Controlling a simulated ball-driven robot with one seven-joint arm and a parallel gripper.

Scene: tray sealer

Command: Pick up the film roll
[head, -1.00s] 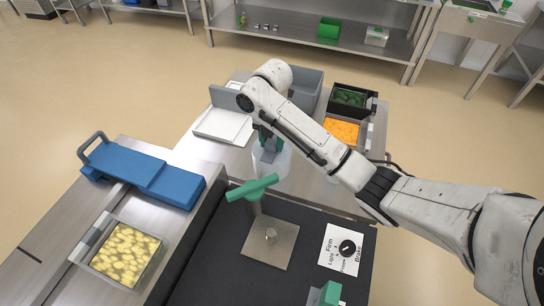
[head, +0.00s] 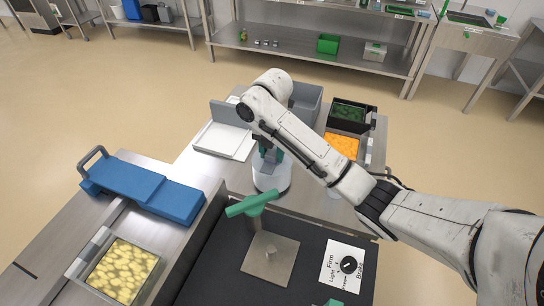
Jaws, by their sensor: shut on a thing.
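The film roll (head: 270,182) is a pale, upright cylinder on the steel table, just behind the green T-shaped handle (head: 252,204). My gripper (head: 268,160), with grey and green parts, points down from the end of my white arm. It is shut on the top of the film roll. My wrist hides part of the fingers and of the roll's top. I cannot tell whether the roll's base is touching the table.
A blue hinged lid (head: 145,187) and a tray of yellow pieces (head: 85,272) are at left. White trays (head: 222,140) stand behind the roll. A black crate (head: 373,112) and orange pieces (head: 343,146) are at right. A dial card (head: 345,266) lies in front.

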